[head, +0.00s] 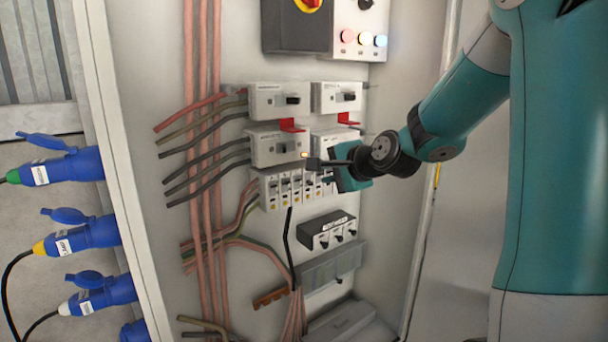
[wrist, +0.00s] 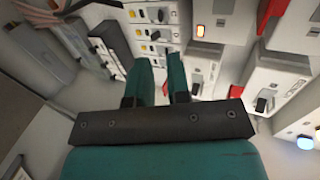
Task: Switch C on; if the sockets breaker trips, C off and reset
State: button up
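A row of narrow breakers (head: 287,190) with dark levers and yellow buttons runs across the middle of the cabinet. It also shows in the wrist view (wrist: 152,16). A black box (head: 328,230) with several small switches sits below it; I cannot read which switch or breaker is C. A larger module (head: 277,146) above the row has a lit orange window at its lower right, also lit in the wrist view (wrist: 202,32).
Two upper modules (head: 278,101) (head: 337,97) have red tabs below them. A dark isolator panel (head: 297,25) and lit lamps (head: 364,39) are above. Cables (head: 204,150) run down the left. Blue plugs (head: 75,166) hang outside the left cabinet edge.

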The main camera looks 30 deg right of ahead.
aim_at(301, 180)
jog(key=p+x, duration=0.2)
jog(key=x, duration=0.8)
jog(key=shift+w+p, duration=0.1)
jog(key=shift+p, duration=0.2)
jog(key=shift+f, duration=0.1)
grip_shut()
